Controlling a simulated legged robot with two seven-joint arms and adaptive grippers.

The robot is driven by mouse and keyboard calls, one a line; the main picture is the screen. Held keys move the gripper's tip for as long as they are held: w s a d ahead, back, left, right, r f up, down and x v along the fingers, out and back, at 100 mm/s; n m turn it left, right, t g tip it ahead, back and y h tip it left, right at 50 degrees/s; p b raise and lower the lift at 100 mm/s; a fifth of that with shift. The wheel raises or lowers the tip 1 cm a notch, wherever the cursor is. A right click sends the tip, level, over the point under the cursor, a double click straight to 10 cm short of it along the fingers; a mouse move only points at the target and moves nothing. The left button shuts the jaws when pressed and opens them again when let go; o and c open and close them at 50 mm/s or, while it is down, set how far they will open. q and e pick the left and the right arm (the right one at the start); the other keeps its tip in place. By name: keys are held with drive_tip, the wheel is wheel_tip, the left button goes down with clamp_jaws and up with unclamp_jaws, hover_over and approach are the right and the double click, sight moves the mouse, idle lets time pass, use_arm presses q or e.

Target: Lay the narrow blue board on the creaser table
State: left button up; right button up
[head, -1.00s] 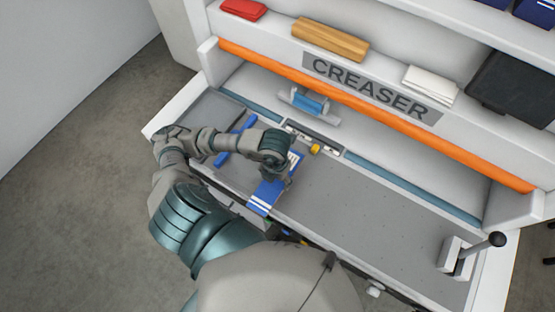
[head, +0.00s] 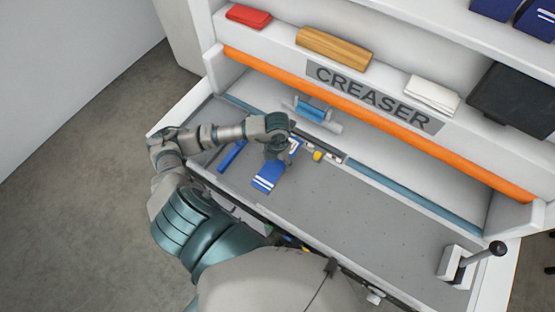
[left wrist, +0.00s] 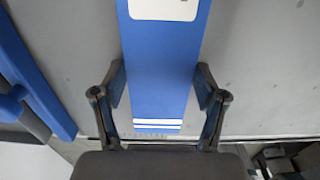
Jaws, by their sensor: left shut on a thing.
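The narrow blue board (head: 267,178) has white stripes at its near end and a white label at its far end. It is over the left half of the grey creaser table (head: 350,215), and looks flat on or just above it; I cannot tell which. My left gripper (head: 278,160) is over the board, partly covering it. In the left wrist view the fingers of the left gripper (left wrist: 160,85) are shut on the two long edges of the board (left wrist: 163,65). The right gripper is not in view.
A blue guide bar (head: 232,155) lies left of the board. A yellow knob (head: 318,156) is near its far end. A lever (head: 480,255) stands at the table's right end. An orange bar (head: 380,127) runs across above the table. The table's right half is clear.

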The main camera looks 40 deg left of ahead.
sight(277, 162)
use_arm(q)
drive_tip(key=shift+f, duration=0.1)
drive_tip(key=o, duration=1.3)
drive_tip(key=shift+c, duration=0.2)
wheel_tip(277, 162, up, 12)
drive_tip(key=shift+r, duration=0.2)
